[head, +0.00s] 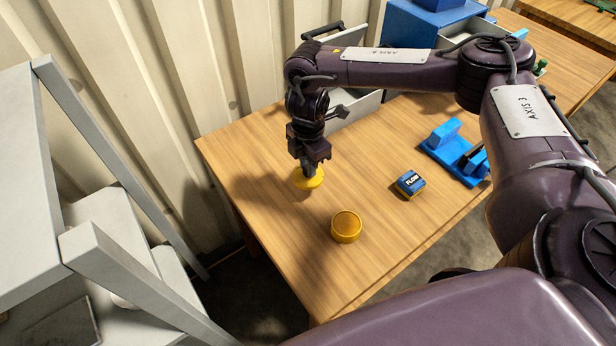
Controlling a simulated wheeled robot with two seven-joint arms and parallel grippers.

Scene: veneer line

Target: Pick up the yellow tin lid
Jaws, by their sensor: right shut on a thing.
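The yellow tin lid (309,179) is in the jaws of my right gripper (309,168), over the left part of the wooden table. The gripper points down and is shut on the lid, hiding the lid's middle. I cannot tell whether the lid touches the table or is a little above it. A round yellow tin (346,227) with a darker golden top stands on the table, nearer to me and apart from the lid. My left gripper is not in view.
A small blue and yellow box (410,185) marked FLOW lies right of the tin. A blue holder (457,152) stands farther right. A grey bin and a blue cabinet (416,28) are at the back. Grey shelving (30,170) stands at the left. The table's front left is clear.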

